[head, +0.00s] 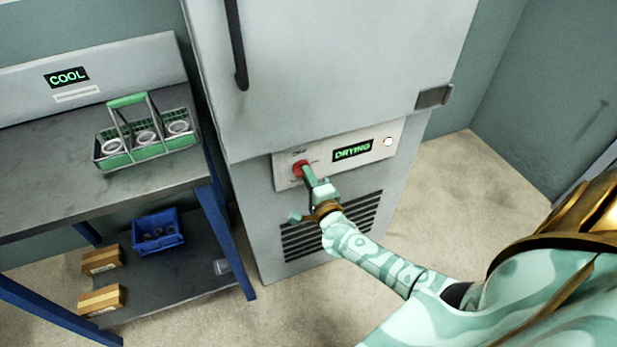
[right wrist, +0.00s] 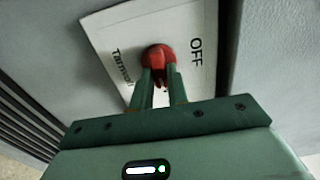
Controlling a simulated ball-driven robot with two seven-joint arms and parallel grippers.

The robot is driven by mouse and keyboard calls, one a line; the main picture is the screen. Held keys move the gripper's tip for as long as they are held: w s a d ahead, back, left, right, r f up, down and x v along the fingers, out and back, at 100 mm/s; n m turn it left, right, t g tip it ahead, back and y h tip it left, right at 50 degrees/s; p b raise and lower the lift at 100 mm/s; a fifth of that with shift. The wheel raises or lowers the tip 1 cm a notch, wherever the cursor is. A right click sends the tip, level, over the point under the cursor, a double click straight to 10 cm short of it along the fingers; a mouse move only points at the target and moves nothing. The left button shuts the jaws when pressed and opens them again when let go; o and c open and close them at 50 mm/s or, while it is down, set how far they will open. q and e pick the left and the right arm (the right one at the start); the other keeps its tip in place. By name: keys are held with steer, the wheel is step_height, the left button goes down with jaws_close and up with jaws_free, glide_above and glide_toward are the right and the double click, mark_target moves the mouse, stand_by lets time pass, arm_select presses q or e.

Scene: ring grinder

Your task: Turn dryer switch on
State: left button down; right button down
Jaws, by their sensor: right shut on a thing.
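The dryer (head: 330,70) is a tall grey cabinet with a light control panel (head: 290,182) low on its front. A red rotary switch (head: 299,167) sits at the panel's left. A green lit display (head: 352,151) on the panel reads DRYING. My right gripper (head: 307,172) is shut on the red switch. In the right wrist view the gripper's two fingers (right wrist: 160,88) pinch the knob of the red switch (right wrist: 157,58), between the labels OFF and one that is partly covered. My left gripper is not in view.
A workbench (head: 40,205) at the left carries a green wire basket (head: 165,147) with several rings. A COOL display (head: 66,77) is behind it. A blue bin (head: 145,247) and two cardboard boxes (head: 101,259) are on the lower shelf. A round white light (head: 388,142) is on the panel.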

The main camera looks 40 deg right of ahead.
steer(key=shift+f, duration=0.1)
steer(key=c, duration=1.4)
jaws_free()
steer(key=shift+o, duration=0.2)
steer(key=shift+s, duration=0.15)
steer(key=p+v, duration=0.3)
steer(key=v, duration=1.3)
